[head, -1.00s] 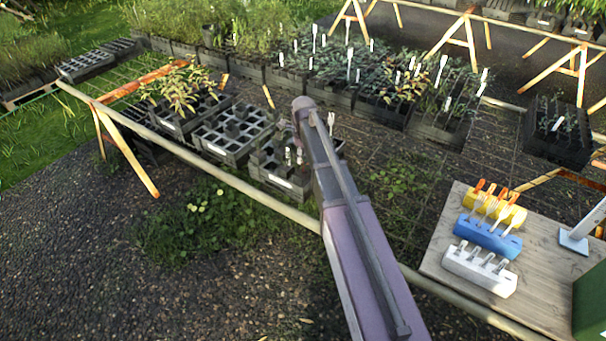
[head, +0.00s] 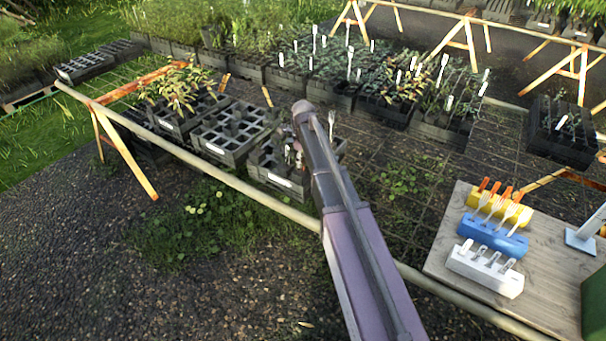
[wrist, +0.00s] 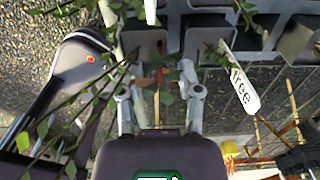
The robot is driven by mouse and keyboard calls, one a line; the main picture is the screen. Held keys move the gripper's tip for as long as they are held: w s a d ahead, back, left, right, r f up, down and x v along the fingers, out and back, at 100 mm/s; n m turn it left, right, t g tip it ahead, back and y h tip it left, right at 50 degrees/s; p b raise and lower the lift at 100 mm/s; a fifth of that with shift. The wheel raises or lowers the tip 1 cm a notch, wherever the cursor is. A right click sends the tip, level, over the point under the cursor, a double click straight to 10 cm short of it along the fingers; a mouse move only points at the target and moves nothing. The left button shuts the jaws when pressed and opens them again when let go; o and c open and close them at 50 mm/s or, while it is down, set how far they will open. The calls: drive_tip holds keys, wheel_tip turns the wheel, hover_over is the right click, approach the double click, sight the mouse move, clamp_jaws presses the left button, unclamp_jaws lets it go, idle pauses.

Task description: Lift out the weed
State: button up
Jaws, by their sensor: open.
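My gripper (wrist: 158,92) is open in the wrist view, with a finger on each side of a small leafy plant (wrist: 168,80). Green leaves and a reddish-brown patch show between the fingers, which do not press on the plant. I cannot tell whether this plant is the weed. In the head view my arm reaches over the near dark tray (head: 285,182), and the gripper end is mostly hidden behind the arm. A white label (wrist: 243,90) with dark lettering stands tilted just right of the fingers.
Thin leafy stems (wrist: 45,125) cross the left of the wrist view. An empty-celled tray (head: 225,140) and a leafy tray (head: 180,110) stand to the left. Planted trays with white labels stand behind. A wooden table (head: 455,215) at right holds yellow, blue and white (head: 485,272) blocks with tools.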

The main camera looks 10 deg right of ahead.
drive_tip(key=shift+f+b, duration=0.6)
drive_tip(key=shift+f, duration=0.25)
clamp_jaws()
